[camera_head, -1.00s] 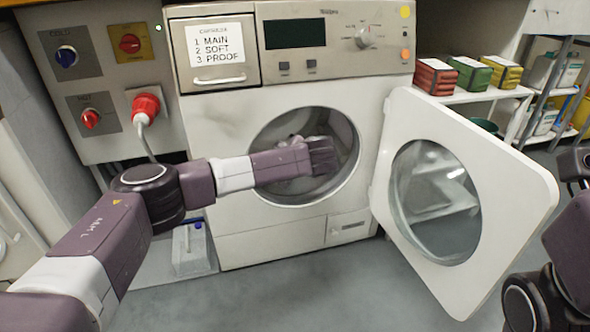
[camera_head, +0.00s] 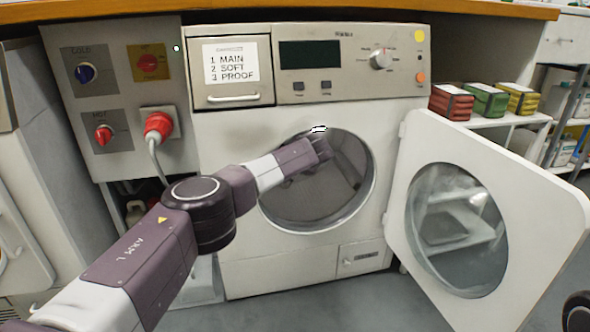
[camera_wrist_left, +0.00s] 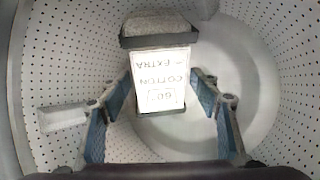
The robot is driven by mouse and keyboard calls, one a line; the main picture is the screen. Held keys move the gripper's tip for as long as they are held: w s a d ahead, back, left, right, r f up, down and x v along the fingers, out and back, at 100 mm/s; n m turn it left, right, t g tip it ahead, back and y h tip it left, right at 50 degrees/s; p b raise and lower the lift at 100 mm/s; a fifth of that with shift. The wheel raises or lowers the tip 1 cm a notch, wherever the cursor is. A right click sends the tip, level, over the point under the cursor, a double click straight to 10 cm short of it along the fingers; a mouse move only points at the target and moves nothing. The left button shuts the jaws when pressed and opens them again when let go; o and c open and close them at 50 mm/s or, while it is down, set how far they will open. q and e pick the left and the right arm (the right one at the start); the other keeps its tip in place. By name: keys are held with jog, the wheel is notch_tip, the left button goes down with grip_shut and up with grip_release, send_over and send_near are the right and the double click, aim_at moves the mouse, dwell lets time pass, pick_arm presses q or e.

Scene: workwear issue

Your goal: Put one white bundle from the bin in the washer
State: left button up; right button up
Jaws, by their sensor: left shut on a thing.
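In the left wrist view a pale bundle (camera_wrist_left: 160,62) with dark edges and a white face printed COTTON EXTRA, upside down, sits between the blue-padded fingers of my left gripper (camera_wrist_left: 165,92). The gripper is shut on it. Around them is the perforated drum (camera_wrist_left: 65,65) of the washer. In the head view my left arm reaches to the round opening of the washer (camera_head: 230,135), and my left gripper (camera_head: 320,145) is at the upper part of this opening. The bundle cannot be made out clearly there. The washer door (camera_head: 400,220) stands wide open to the right. My right gripper is out of view.
A control panel with a red plug (camera_head: 158,125) is left of the washer. Red (camera_head: 450,102), green (camera_head: 485,100) and yellow (camera_head: 518,98) bundles stand on a shelf at the right. A wooden counter edge (camera_head: 300,8) runs above. No bin is visible.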

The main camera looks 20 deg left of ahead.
pick_arm(q)
jog(key=shift+w+r, duration=0.1)
jog(key=o, duration=1.5)
jog(key=shift+s+d+p, duration=0.55)
jog(key=shift+s+p, duration=0.35)
jog(key=shift+p, duration=0.05)
jog(key=s+d+p, duration=0.3)
jog(key=s+d, duration=0.2)
jog(key=s, duration=0.3)
jog(key=s+d+p, duration=0.3)
jog(key=s+d, duration=0.3)
jog(key=s, duration=0.2)
jog(key=s+d+p, duration=0.3)
jog(key=s+d, duration=0.2)
jog(key=s, duration=0.3)
jog(key=shift+s+d, duration=0.2)
jog(key=shift+d, duration=0.05)
